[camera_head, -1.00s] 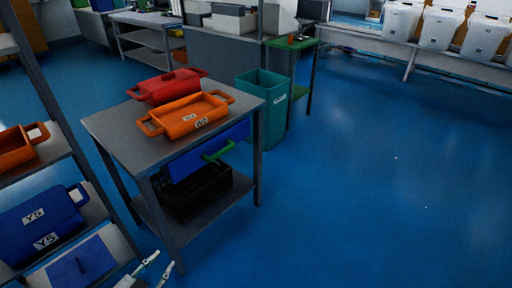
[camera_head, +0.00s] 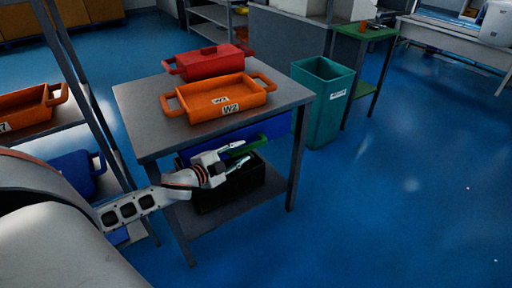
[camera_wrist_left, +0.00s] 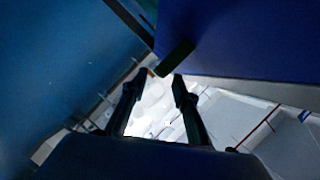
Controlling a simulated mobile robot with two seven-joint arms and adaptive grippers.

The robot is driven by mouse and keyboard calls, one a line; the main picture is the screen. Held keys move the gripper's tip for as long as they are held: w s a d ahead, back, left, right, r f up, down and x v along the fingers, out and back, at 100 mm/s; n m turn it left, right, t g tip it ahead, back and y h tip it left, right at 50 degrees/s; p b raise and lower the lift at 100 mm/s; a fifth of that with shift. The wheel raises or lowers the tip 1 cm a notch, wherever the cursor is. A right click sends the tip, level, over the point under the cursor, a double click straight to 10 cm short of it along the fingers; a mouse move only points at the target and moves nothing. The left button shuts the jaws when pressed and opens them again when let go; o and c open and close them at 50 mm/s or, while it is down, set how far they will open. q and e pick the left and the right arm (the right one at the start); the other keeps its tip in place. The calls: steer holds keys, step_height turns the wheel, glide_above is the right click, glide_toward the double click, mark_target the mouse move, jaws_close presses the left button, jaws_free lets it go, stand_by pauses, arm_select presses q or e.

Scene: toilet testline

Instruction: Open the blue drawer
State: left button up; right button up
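The blue drawer (camera_head: 274,127) hangs under the top of the grey table. Its green handle (camera_head: 262,142) sticks out from the front. My left gripper (camera_head: 243,151) is open at the handle, its fingers partly covering the drawer front. In the left wrist view the drawer (camera_wrist_left: 250,40) fills the upper right. The dark handle (camera_wrist_left: 175,57) lies just beyond the two spread fingertips (camera_wrist_left: 160,82), and I see nothing gripped. Whether a finger touches the handle, I cannot tell. My right gripper is not in view.
An orange tray (camera_head: 222,100) and a red tray (camera_head: 208,63) stand on the grey table (camera_head: 140,115). A black crate (camera_head: 222,195) sits on its lower shelf. A teal bin (camera_head: 322,105) stands right of the table. The blue floor at right is clear.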

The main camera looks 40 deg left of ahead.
mark_target(247, 149)
arm_select(q)
steer(key=shift+b+x, duration=0.55)
steer(key=shift+x, duration=2.35)
steer(key=shift+f, duration=0.15)
jaws_close()
